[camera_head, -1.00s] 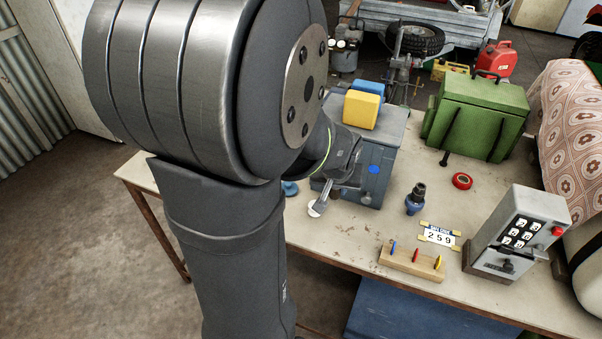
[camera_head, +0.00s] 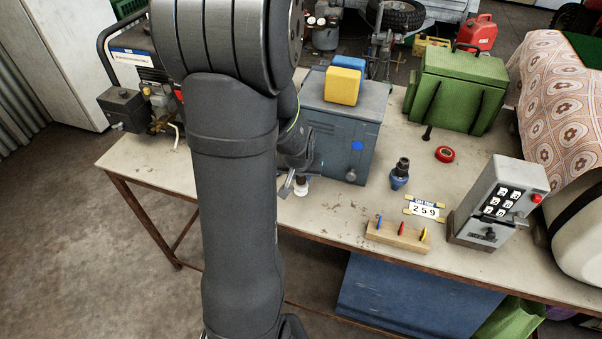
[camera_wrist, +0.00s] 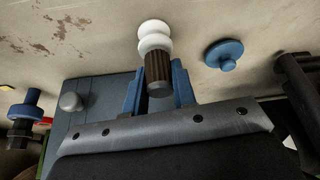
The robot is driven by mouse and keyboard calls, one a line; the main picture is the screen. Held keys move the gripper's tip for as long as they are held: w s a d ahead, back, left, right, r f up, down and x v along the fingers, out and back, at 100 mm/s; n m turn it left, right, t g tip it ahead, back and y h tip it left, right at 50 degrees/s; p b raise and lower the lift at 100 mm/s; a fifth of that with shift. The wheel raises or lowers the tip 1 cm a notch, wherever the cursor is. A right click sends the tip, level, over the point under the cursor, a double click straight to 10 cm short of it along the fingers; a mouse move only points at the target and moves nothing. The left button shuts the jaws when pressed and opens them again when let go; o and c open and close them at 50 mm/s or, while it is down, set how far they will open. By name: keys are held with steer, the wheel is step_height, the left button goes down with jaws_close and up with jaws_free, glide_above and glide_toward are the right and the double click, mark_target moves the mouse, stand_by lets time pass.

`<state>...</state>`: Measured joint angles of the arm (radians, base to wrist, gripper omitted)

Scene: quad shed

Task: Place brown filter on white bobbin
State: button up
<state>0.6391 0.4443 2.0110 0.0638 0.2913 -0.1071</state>
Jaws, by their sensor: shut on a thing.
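The brown filter (camera_wrist: 158,74) is a short ribbed cylinder with a grey end. In the wrist view it sits between the blue fingers of my gripper (camera_wrist: 159,88), which is shut on it. The white bobbin (camera_wrist: 154,33), with rounded flanges, appears directly beyond the filter and their outlines meet. I cannot tell whether the filter rests on it or hovers just over it. In the head view the white bobbin (camera_head: 301,188) stands on the bench just by my gripper (camera_head: 291,180). The filter is not clearly seen there.
A blue-grey cabinet (camera_head: 325,150) stands close beside my gripper. A blue knobbed disc (camera_wrist: 224,54) lies near the bobbin. The bench front is mostly clear.

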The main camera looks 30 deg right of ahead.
steer(key=shift+f, duration=0.2)
steer(key=o, duration=1)
steer(key=shift+c, duration=0.2)
steer(key=shift+s+r, duration=0.1)
steer(key=shift+r, duration=0.5)
steer(key=v, duration=1.1)
steer(key=shift+a, duration=0.1)
steer(key=x, duration=1.2)
steer(key=shift+f, duration=0.1)
